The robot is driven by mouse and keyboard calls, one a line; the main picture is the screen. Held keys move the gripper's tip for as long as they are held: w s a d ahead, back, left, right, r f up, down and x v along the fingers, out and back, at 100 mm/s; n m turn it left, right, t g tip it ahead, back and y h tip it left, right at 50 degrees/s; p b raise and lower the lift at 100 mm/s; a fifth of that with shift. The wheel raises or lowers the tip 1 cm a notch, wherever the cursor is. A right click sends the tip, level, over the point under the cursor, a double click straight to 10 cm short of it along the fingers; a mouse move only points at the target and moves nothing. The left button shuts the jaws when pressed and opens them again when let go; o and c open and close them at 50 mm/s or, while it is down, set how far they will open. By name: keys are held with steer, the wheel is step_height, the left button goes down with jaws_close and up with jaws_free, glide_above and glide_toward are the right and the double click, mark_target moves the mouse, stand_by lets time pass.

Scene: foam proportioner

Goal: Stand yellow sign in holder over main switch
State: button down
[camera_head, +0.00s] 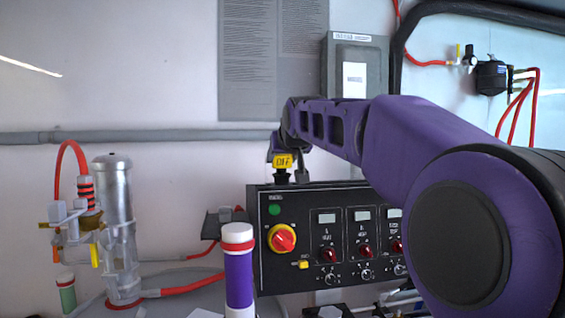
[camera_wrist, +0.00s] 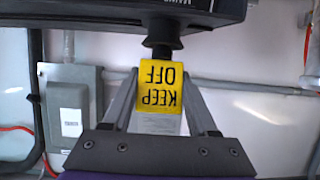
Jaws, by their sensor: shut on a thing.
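The yellow sign (camera_head: 282,161) with black lettering stands above the top edge of the control panel, over the red and yellow main switch (camera_head: 282,238). In the wrist view the sign (camera_wrist: 161,86) reads KEEP OFF upside down. My gripper (camera_wrist: 161,95) is shut on the sign, with one finger along each side. The sign's lower end meets a small black holder (camera_head: 282,176) on the panel top. The holder also shows in the wrist view (camera_wrist: 162,32). I cannot tell how deep the sign sits in it.
The black control panel (camera_head: 325,275) carries several knobs and small displays. A grey box (camera_head: 355,60) is on the wall behind my arm.

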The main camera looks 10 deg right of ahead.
step_height(320, 180, up, 14)
steer(key=p, duration=0.6)
steer(key=shift+p, duration=0.35)
steer(key=shift+s+f, duration=0.1)
steer(key=shift+f, duration=0.05)
